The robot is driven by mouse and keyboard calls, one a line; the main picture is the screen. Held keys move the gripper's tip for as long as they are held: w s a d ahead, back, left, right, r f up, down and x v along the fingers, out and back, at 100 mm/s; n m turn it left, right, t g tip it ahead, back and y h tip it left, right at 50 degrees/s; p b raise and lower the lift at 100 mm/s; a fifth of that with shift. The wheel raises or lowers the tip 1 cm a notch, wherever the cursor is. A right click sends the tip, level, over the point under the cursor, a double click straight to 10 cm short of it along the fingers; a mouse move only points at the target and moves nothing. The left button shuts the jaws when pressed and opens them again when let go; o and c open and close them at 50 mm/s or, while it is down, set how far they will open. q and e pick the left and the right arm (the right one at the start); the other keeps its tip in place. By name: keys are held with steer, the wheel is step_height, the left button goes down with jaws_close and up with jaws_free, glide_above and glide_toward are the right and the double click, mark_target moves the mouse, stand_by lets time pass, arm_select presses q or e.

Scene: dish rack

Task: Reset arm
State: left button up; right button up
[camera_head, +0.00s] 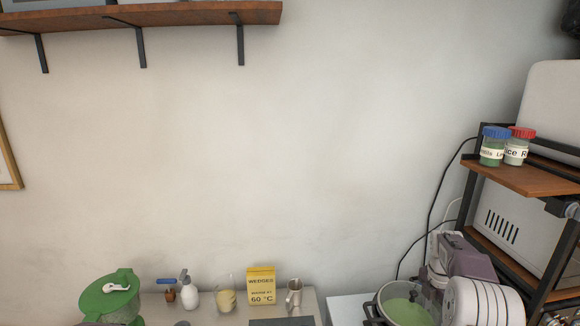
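The view faces a pale wall, with a light counter (155,305) along the bottom edge. At the lower right a purple-grey and white shape (468,259) stands near a white rounded form with dark stripes (473,303). I cannot tell whether these are part of my arm. What lies below the picture's bottom edge is hidden.
A green-lidded container (108,294), a white bottle (192,297), a glass (227,297), a yellow box (261,291) and a metal jug (294,296) line the counter. A pot (403,309), rack shelf (520,176) and jars (493,149) stand right. A wooden shelf (180,14) hangs upper left.

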steer(key=w+a+n+b, duration=0.2)
steer(key=a+b, duration=0.2)
steer(key=a, duration=0.4)
steer(key=s+a+f+m+b, duration=0.2)
steer(key=s+a+b, duration=0.2)
steer(key=s+a, duration=0.25)
arm_select(q)
step_height(320, 180, down, 12)
steer(key=w+b, duration=0.1)
steer(key=b, duration=0.1)
steer(key=shift+w+b, duration=0.2)
steer(key=shift+b, duration=0.15)
arm_select(e)
steer(key=s+a+f+m+y, duration=0.1)
steer(key=s+a+f+m, duration=0.3)
steer(key=s+f+m, duration=0.2)
steer(key=s+a+f+m, duration=0.4)
steer(key=s+f+m, duration=0.2)
steer(key=s+m, duration=0.5)
steer(key=m, duration=0.4)
steer(key=shift+s+a+y, duration=0.15)
steer(key=shift+s+y, duration=0.1)
steer(key=shift+y, duration=0.15)
steer(key=shift+f, duration=0.1)
